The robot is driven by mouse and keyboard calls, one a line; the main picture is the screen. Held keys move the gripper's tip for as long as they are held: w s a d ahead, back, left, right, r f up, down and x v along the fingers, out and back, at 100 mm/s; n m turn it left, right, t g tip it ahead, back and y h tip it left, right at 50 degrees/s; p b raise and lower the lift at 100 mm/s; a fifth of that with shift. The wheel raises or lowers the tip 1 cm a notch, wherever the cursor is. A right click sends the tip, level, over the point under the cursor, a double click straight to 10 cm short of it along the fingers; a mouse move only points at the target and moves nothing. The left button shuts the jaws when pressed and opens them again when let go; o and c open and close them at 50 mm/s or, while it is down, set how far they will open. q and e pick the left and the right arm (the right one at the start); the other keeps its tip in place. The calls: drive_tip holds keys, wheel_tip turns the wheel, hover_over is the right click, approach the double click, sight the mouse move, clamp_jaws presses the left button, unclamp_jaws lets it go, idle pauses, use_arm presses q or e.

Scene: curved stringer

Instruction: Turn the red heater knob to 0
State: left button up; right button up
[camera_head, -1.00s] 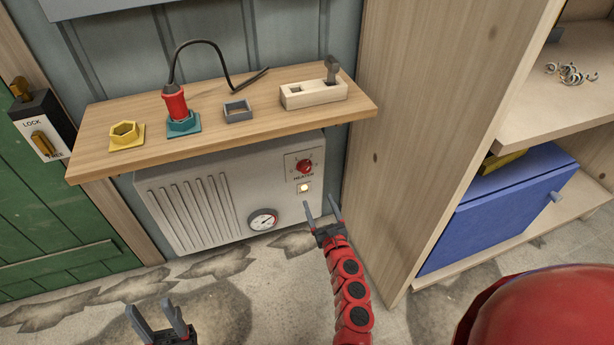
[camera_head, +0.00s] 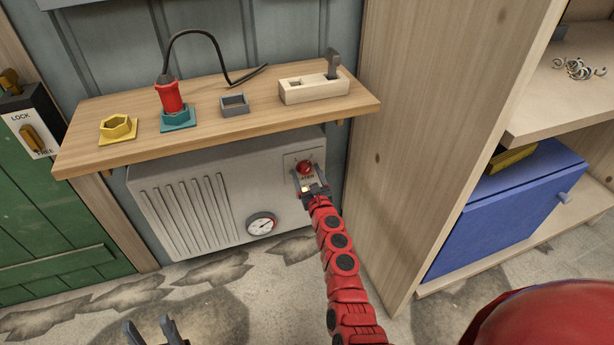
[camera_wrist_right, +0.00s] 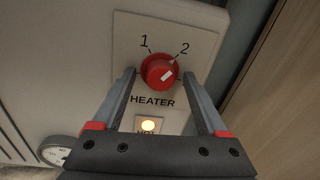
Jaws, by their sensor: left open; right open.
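The red heater knob (camera_head: 305,168) is on the upper right of the grey heater (camera_head: 185,200). In the right wrist view the knob (camera_wrist_right: 159,71) has a white pointer mark aimed up and right, toward the 2. A 1 is printed at its upper left and HEATER below it; I see no 0. My right gripper (camera_head: 309,180) is open, with its fingertips (camera_wrist_right: 160,76) to the left and right of the knob. Whether they touch it I cannot tell. My left gripper (camera_head: 155,328) is open and empty at the bottom of the head view.
A wooden shelf (camera_head: 215,122) juts out above the heater. A wooden cabinet side (camera_head: 425,130) stands close on the right. A lit lamp (camera_wrist_right: 148,125) sits below the knob, and a round gauge (camera_head: 261,225) is lower left. The floor in front is clear.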

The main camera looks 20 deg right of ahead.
clamp_jaws()
idle(0.3)
